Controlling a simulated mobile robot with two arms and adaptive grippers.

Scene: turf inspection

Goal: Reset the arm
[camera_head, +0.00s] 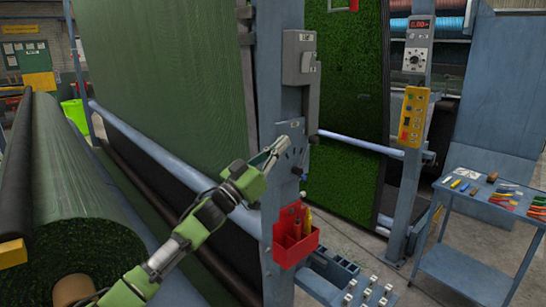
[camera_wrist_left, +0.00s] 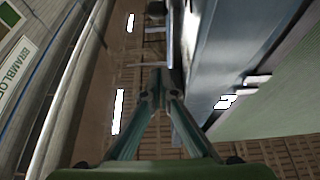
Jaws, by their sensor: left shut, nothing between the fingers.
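My left arm, green and grey, reaches up from the bottom of the head view. Its gripper (camera_head: 279,148) is at the blue post, in front of a small plate with dark knobs (camera_head: 297,132). I cannot tell whether it touches the plate. In the left wrist view the two fingers (camera_wrist_left: 160,88) come together at their tips, with nothing between them. My right gripper is in neither view.
A red tool holder (camera_head: 294,234) hangs on the post below the gripper, and a grey switch box (camera_head: 300,58) is above it. A large turf roll (camera_head: 75,185) lies at left. A blue tool cart (camera_head: 470,262) stands at right, beside a yellow control box (camera_head: 413,117).

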